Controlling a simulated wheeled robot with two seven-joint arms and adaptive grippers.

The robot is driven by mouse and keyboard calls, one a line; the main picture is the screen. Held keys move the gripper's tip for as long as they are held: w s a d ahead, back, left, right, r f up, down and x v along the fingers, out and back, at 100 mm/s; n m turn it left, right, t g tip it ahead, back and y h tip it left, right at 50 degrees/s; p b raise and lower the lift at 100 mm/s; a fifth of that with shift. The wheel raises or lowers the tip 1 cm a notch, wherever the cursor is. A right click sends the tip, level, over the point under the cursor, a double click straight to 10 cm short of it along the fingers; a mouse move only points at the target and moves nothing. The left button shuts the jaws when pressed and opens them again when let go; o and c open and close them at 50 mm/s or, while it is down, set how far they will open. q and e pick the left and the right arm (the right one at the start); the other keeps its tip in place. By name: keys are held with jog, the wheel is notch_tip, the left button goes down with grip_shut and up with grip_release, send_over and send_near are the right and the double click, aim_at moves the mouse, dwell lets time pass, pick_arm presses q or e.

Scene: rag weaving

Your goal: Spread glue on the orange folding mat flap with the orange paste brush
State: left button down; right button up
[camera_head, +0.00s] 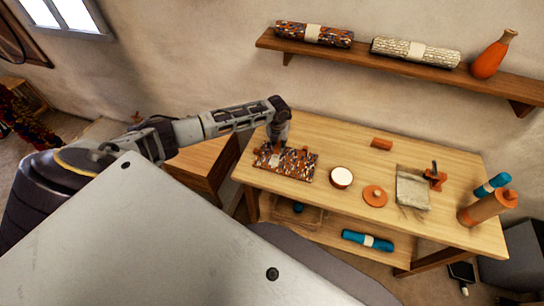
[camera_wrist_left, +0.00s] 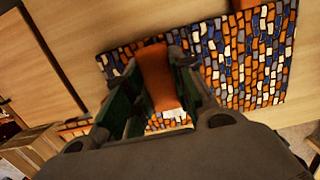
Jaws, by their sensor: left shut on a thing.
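The mosaic-patterned mat (camera_head: 300,166), orange, blue and white, lies on the left part of the wooden table; it fills much of the left wrist view (camera_wrist_left: 245,60). My left gripper (camera_head: 277,148) is over the mat's left part, pointing down. In the left wrist view the gripper (camera_wrist_left: 160,70) is shut on the orange paste brush (camera_wrist_left: 155,72); its pale bristle end (camera_wrist_left: 170,116) shows low between the fingers, over the mat. I cannot tell whether the bristles touch it. A round pot with white content (camera_head: 341,176) stands right of the mat. My right gripper is not in view.
A wall shelf (camera_head: 400,65) with rolls is above. A blue roll (camera_head: 368,240) lies on the lower shelf.

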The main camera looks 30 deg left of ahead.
pick_arm(q)
jog(key=shift+s, duration=0.1)
jog(key=shift+s+d+p, duration=0.25)
jog(key=shift+s+p, duration=0.95)
jog(key=shift+p, duration=0.1)
jog(key=shift+s+d+p, duration=0.2)
jog(key=shift+s+p, duration=0.1)
jog(key=shift+s, duration=0.6)
jog(key=shift+s, duration=0.1)
jog(key=shift+s+d, duration=0.3)
jog(key=shift+s, duration=0.65)
jog(key=shift+r, duration=0.75)
